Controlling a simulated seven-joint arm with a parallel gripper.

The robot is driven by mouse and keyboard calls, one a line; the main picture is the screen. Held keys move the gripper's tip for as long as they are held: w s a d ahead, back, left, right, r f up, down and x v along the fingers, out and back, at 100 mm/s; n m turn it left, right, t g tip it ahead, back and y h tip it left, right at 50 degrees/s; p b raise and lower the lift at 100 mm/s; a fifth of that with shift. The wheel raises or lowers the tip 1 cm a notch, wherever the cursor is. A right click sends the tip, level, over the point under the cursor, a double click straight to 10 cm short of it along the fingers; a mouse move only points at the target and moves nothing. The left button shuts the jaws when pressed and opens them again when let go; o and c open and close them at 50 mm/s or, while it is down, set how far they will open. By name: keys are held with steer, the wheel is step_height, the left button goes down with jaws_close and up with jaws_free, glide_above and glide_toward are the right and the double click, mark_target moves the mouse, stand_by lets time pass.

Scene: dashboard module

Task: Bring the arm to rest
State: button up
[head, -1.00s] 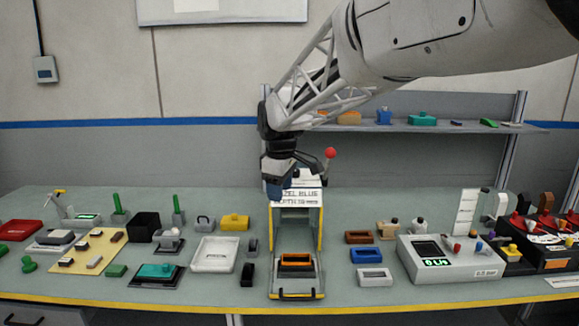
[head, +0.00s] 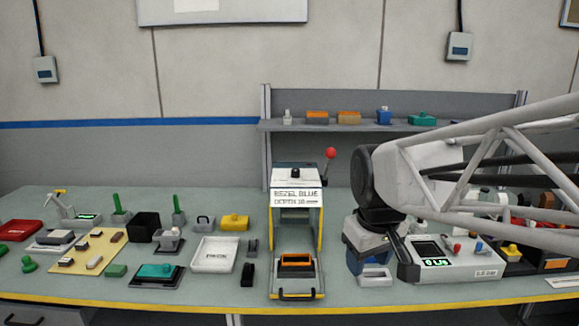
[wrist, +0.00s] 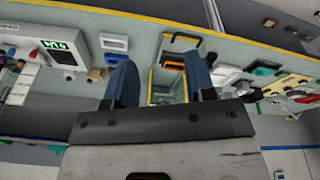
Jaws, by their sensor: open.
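In the head view my gripper (head: 357,262) hangs low over the bench, right of the press and close to the left side of the grey display unit. In the wrist view its two blue fingers (wrist: 160,78) are spread apart with nothing held between them. The press (wrist: 165,88) shows beyond the gap. My arm reaches in from the right edge of the head view, its elbow and truss link crossing the display unit. The fingertips' exact height above the bench is hard to tell.
A grey display unit (head: 456,263) stands right beside my gripper. A white block (head: 375,276) lies just below it. The press (head: 297,197) with a red-knobbed lever holds an orange and black piece (head: 296,262). My arm hides several blocks and part of the right bench.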

steer(key=s+d+f+m, duration=0.2)
steer(key=s+f, duration=0.1)
steer(key=s, duration=0.3)
steer(key=s+d+f+m, duration=0.2)
steer(key=s+f, duration=0.1)
steer(key=s, duration=0.4)
steer(key=shift+d+m, duration=0.2)
steer(key=shift+m, duration=0.2)
steer(key=shift+w, duration=0.15)
stand_by(1.0)
